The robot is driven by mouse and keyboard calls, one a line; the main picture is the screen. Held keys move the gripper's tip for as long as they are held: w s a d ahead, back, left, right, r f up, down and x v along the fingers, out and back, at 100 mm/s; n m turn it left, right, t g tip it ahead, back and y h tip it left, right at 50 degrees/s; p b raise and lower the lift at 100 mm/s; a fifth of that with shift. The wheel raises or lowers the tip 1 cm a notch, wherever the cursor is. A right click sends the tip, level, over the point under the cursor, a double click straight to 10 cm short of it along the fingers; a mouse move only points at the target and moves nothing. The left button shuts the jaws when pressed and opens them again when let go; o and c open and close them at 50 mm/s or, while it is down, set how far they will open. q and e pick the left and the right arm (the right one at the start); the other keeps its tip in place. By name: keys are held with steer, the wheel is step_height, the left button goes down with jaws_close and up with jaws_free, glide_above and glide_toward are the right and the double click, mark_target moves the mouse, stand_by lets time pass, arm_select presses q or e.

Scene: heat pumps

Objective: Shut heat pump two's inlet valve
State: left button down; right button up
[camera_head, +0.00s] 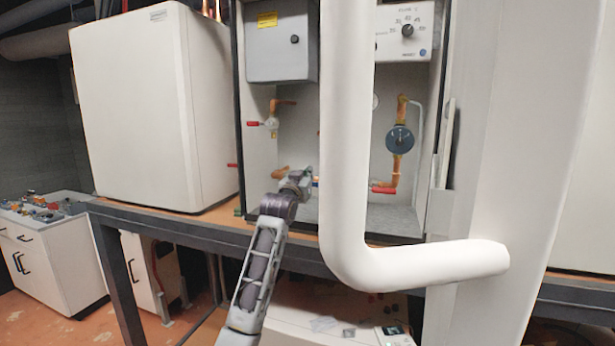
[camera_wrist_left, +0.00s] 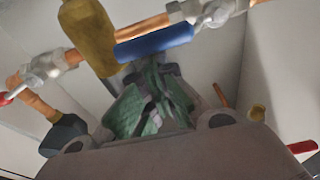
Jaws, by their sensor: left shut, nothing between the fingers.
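My left gripper (camera_head: 300,180) reaches into the open cabinet of a heat pump (camera_head: 283,85), low among its pipes. In the left wrist view its green-padded fingers (camera_wrist_left: 150,72) are shut and empty. A blue valve handle (camera_wrist_left: 154,42) lies across just beyond the fingertips, on a copper pipe line. I cannot tell whether the fingers touch it. A red handle (camera_wrist_left: 10,96) shows at the left edge and another red handle (camera_wrist_left: 303,147) at the lower right. No label reading two is legible. My right gripper is not in view.
A white bent tube (camera_head: 346,130) and a white panel (camera_head: 520,130) stand close in front and hide part of the cabinet. Red-handled valves (camera_head: 254,124) (camera_head: 384,190) and a round gauge (camera_head: 399,139) are inside. A closed white unit (camera_head: 140,110) stands left on the bench (camera_head: 160,222).

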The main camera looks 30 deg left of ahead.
arm_select(q)
steer(key=shift+d+f+m, duration=0.1)
steer(key=shift+f+m, duration=0.15)
steer(key=shift+m, duration=0.15)
